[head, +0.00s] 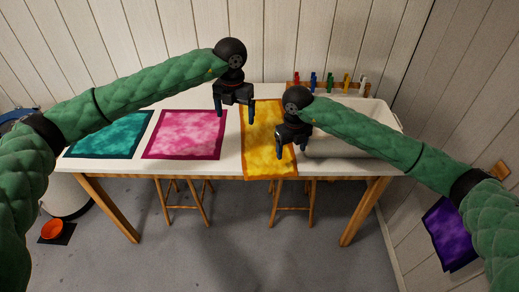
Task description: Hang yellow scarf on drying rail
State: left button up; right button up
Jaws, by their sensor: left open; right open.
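The yellow scarf (259,148) lies flat on the white table, its near end hanging a little over the front edge. My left gripper (234,113) is open and empty, above the table between the pink scarf and the yellow one. My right gripper (291,155) is open over the right side of the yellow scarf and hides part of it. Whether it touches the cloth I cannot tell. At the right wall a purple scarf (450,234) hangs below a small wooden piece (500,171), perhaps the rail's end; my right arm hides most of that area.
A teal scarf (108,135) and a pink scarf (187,134) lie on the white table (231,162). Stools (291,200) stand underneath. An orange bowl (52,229) is on the floor at left.

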jog(key=shift+o, duration=1.2)
jog(key=shift+r, duration=0.1)
notch_tip(320, 180, up, 5)
jog(key=shift+r+p, duration=0.2)
jog(key=shift+p, duration=0.55)
notch_tip(320, 180, up, 8)
jog(key=b, duration=0.2)
jog(key=shift+f, duration=0.15)
